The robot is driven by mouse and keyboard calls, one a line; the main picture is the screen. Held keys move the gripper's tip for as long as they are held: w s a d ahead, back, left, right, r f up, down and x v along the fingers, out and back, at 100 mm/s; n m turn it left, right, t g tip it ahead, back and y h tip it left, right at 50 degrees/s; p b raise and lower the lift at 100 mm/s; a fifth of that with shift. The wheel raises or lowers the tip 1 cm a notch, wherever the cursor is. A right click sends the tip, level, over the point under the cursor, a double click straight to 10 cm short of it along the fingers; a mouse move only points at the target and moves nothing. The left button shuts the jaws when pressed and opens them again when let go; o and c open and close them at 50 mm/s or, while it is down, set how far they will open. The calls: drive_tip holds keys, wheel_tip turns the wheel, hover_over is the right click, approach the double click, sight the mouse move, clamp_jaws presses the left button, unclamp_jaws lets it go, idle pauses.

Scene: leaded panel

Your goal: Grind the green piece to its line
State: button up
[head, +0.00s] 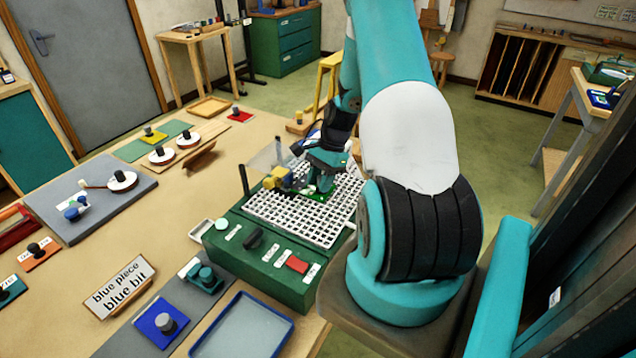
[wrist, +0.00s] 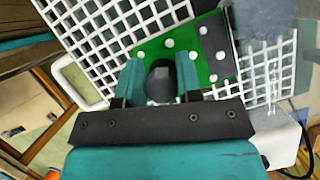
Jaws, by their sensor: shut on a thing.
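My gripper (head: 322,178) is low over the white grid (head: 270,217) on top of the green grinder box (head: 270,270). In the wrist view its fingers (wrist: 160,80) are shut on the dark knob (wrist: 160,88) of the green piece (wrist: 150,48). The green piece lies flat over the grid and has white dots and a dark grey strip (wrist: 213,48) along its right side. A yellow head (head: 277,178) stands beside the piece in the head view. In the wrist view, pale streaks (wrist: 270,80) and a grey see-through plate lie right of the strip; the bit itself is not clear.
The grinder's front has a black switch (head: 253,239) and a red button (head: 297,263). Other knobbed pieces lie farther back.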

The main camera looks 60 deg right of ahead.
drive_tip(key=shift+w+d, duration=0.1)
drive_tip(key=shift+d, duration=0.1)
drive_tip(key=shift+a, duration=0.1)
drive_tip(key=shift+a, duration=1.35)
drive_tip(key=shift+s, duration=0.2)
drive_tip(key=shift+a+p, duration=0.35)
drive_tip(key=shift+a, duration=1.05)
drive_tip(key=shift+d, duration=0.1)
drive_tip(key=shift+d, duration=1.35)
